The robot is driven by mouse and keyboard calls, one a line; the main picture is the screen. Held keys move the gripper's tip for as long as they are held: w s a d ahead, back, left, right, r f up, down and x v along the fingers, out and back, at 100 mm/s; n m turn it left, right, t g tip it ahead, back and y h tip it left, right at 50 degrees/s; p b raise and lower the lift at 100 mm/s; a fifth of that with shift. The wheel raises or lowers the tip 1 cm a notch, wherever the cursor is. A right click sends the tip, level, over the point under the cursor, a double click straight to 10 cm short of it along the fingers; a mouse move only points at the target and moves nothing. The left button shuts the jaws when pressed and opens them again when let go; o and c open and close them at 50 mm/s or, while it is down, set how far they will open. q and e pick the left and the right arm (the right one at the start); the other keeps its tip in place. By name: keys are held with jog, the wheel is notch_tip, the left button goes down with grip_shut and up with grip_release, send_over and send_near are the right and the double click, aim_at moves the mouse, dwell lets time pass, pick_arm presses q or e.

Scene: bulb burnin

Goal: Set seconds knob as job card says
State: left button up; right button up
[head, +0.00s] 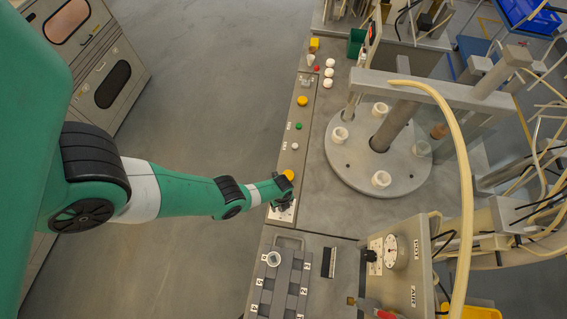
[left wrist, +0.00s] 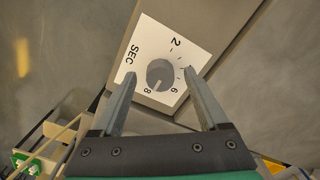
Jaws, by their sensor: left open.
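The seconds knob (left wrist: 160,74) is a grey round knob on a white dial plate (left wrist: 140,45) marked SEC, with the numerals 2, 6 and 8 readable. A pale line on the knob appears to point near the 8. My left gripper (left wrist: 160,77) is open, with one fingertip on each side of the knob and gaps between; I cannot tell how far above the panel the tips are. In the head view my left gripper (head: 283,198) is over the dial plate (head: 283,213) and hides the knob. No readable job card shows. My right gripper is not in view.
The control strip carries a yellow button (head: 302,101), a green button (head: 298,126) and a white button (head: 295,146). A round turntable (head: 350,172) with white sockets stands to the right. A numbered rack (head: 281,285) and a grey dial box (head: 400,262) are nearer.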

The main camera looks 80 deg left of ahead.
pick_arm(q)
grip_shut()
dwell(0.3)
jog(key=shift+n, duration=0.3)
jog(key=n, duration=1.1)
jog(key=shift+b, duration=0.3)
jog(key=n, duration=0.6)
jog(key=shift+n, duration=0.4)
jog(key=n, duration=0.5)
jog(key=shift+n, duration=0.3)
